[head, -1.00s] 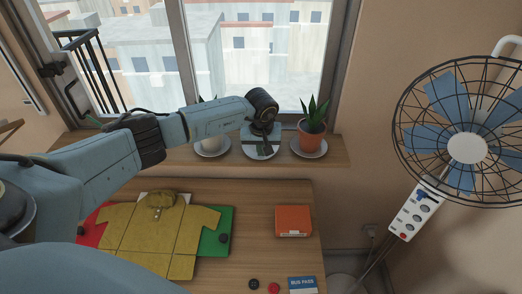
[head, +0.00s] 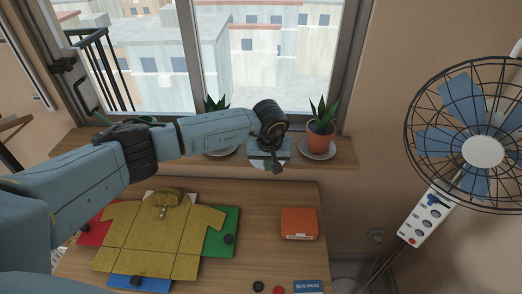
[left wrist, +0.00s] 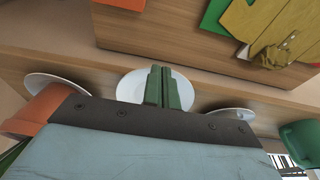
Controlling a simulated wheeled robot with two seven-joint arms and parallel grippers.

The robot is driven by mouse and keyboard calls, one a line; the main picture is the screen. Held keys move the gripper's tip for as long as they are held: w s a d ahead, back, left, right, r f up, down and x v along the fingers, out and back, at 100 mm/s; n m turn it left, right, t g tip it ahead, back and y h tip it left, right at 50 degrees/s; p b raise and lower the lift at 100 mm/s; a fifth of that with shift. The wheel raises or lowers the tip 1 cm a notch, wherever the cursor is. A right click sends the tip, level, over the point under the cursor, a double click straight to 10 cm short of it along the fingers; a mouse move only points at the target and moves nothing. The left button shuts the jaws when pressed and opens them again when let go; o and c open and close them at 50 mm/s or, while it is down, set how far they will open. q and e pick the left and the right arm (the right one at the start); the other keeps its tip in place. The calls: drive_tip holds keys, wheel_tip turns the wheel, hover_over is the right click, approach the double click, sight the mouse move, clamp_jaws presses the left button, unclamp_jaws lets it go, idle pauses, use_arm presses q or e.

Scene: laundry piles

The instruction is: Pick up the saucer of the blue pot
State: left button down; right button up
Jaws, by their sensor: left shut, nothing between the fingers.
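My left gripper (head: 276,166) reaches over the windowsill, shut and empty. Its green fingers (left wrist: 163,88) are together in the left wrist view. They overlap the middle white saucer (left wrist: 128,88), whose visible part is bare; I cannot tell whether they touch it. In the head view my gripper covers most of that saucer (head: 256,163). An orange pot (head: 321,135) with a spiky plant stands on the right saucer (head: 318,154). The left plant (head: 215,103) is partly behind my arm, with its saucer (left wrist: 230,114) in the left wrist view. No blue pot can be made out.
A fan (head: 480,150) stands at the right. The window is behind the sill.

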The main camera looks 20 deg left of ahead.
drive_tip(key=shift+s, duration=0.3)
